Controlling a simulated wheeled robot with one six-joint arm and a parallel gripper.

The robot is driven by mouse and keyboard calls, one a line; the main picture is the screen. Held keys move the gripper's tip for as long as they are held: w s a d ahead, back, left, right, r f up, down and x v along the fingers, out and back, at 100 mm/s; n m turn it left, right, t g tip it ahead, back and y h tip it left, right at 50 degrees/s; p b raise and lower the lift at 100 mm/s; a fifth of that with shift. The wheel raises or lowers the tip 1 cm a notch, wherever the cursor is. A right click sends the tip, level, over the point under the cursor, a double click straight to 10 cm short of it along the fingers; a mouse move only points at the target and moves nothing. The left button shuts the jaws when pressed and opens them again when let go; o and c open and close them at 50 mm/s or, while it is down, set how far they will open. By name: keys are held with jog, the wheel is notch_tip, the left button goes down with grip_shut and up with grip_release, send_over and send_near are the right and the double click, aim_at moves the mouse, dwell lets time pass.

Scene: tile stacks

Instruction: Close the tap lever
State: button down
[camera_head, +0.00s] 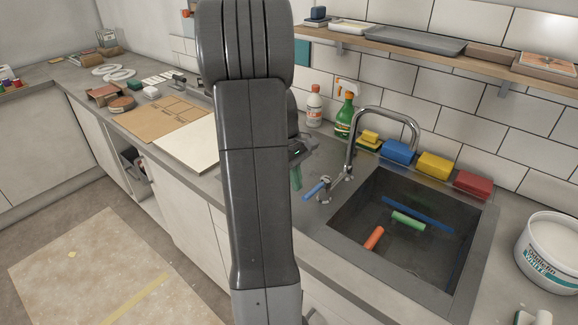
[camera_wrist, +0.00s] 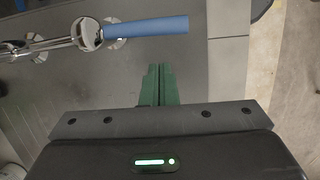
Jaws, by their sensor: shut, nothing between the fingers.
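The tap (camera_head: 352,140) is a chrome gooseneck at the left edge of the sink. Its lever (camera_head: 317,190) has a blue grip and points left and toward the front, away from the basin. In the wrist view the blue lever (camera_wrist: 150,27) extends to the right from a round chrome joint. My gripper (camera_head: 296,178) has green fingers and is left of the lever, partly hidden behind my arm in the head view. In the wrist view my gripper (camera_wrist: 158,70) is shut and empty, with its fingertips below the lever in the picture and a gap between them.
The sink (camera_head: 400,262) holds blue, green and orange pieces. Blue, yellow and red sponges (camera_head: 434,167) line its back edge. A green spray bottle (camera_head: 345,117) and a white bottle (camera_head: 314,106) stand behind the tap. A white bucket (camera_head: 548,255) stands right.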

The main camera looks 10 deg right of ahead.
aim_at(316, 189)
jog(key=shift+s+d+r, duration=0.3)
jog(key=shift+s+d, duration=0.45)
jog(key=shift+s, duration=0.1)
jog(key=shift+s+d, duration=0.25)
jog(key=shift+s, duration=0.1)
jog(key=shift+a, duration=0.1)
